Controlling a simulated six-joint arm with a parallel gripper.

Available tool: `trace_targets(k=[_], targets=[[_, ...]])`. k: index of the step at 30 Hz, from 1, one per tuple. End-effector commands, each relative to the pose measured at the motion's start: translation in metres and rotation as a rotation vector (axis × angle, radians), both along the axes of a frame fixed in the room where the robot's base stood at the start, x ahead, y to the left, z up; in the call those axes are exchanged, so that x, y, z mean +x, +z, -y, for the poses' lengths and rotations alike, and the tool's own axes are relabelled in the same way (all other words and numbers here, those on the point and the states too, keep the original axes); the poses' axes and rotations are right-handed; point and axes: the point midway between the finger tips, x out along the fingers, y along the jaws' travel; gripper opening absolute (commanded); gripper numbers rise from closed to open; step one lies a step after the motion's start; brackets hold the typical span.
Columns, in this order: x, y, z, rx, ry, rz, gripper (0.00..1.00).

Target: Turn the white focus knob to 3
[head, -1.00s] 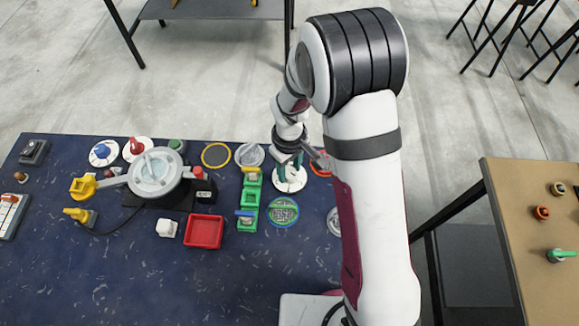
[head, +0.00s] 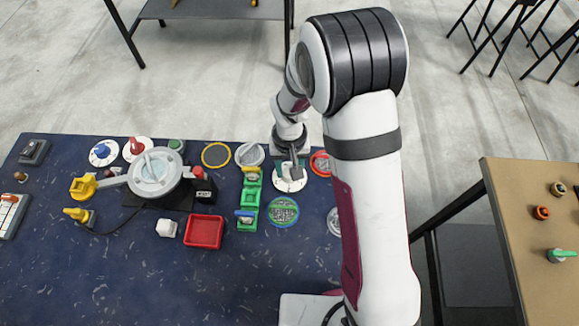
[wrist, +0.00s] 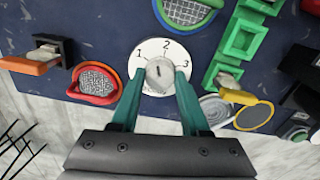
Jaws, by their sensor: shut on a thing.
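The white round dial (wrist: 148,88) with the numbers 1, 2 and 3 lies on the blue table. A grey-white knob (wrist: 160,71) stands at its middle. A short dark mark shows on the knob, but I cannot tell exactly which number it points to. My gripper (wrist: 160,76) is shut on the knob, with one teal finger on each side. In the head view my gripper (head: 289,170) is over the dial (head: 290,185) and hides the knob.
A red round piece (head: 320,163) sits right of the dial. Green square frames (head: 247,216) and a green-blue mesh disc (head: 283,211) are close by.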

Motion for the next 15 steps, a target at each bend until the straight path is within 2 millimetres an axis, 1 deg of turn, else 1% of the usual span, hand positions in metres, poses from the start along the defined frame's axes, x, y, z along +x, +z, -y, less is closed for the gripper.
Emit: trace_targets(k=[15], targets=[[0.0000,0.0006,0.0000,0.000,-0.487,0.000,0.00]])
